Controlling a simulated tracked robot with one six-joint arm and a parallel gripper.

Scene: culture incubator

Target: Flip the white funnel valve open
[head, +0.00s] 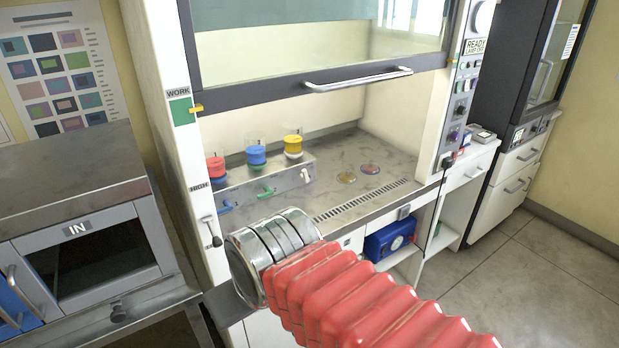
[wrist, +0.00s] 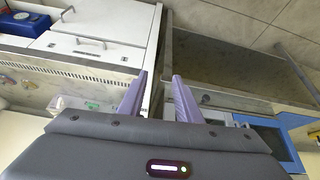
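The white valve (head: 306,175) is a small handle at the right end of the grey manifold (head: 292,188) inside the hood. It looks short and roughly upright; its exact angle is hard to tell. In the wrist view a small white shape, likely this valve (wrist: 57,103), shows at the left, beside a green handle. My gripper (wrist: 157,92) shows two purple fingers standing apart with nothing between them. It is outside the hood, well away from the valve. In the head view my red-sleeved arm and metal wrist hide most of the gripper.
A blue valve (head: 228,207) and a green valve (head: 265,192) sit left of the white one. Red, blue and yellow funnels (head: 293,143) stand on the manifold. The sash (head: 330,78) is raised. An incubator (head: 95,255) stands left.

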